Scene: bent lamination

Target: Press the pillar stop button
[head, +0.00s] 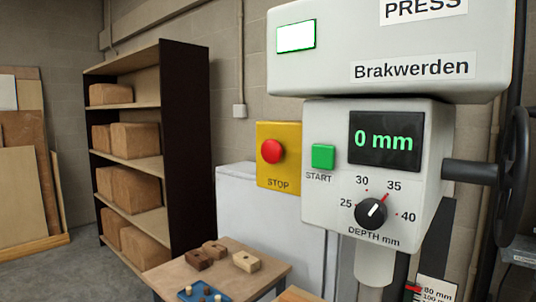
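The stop button (272,151) is a round red knob on a yellow plate (279,175) marked STOP. The plate is at the left side of the press's control box (316,215), near the middle of the head view. Whether the button is pressed in cannot be told; it stands out from the plate. Neither of my grippers shows in the head view, and nothing covers the button.
Beside the plate are a green START button (323,157), a display (384,141) reading 0 mm and a depth dial (371,213). A handwheel (513,173) sticks out at the right. A small table (262,283) with wooden blocks stands below. Shelves (190,150) stand at the left.

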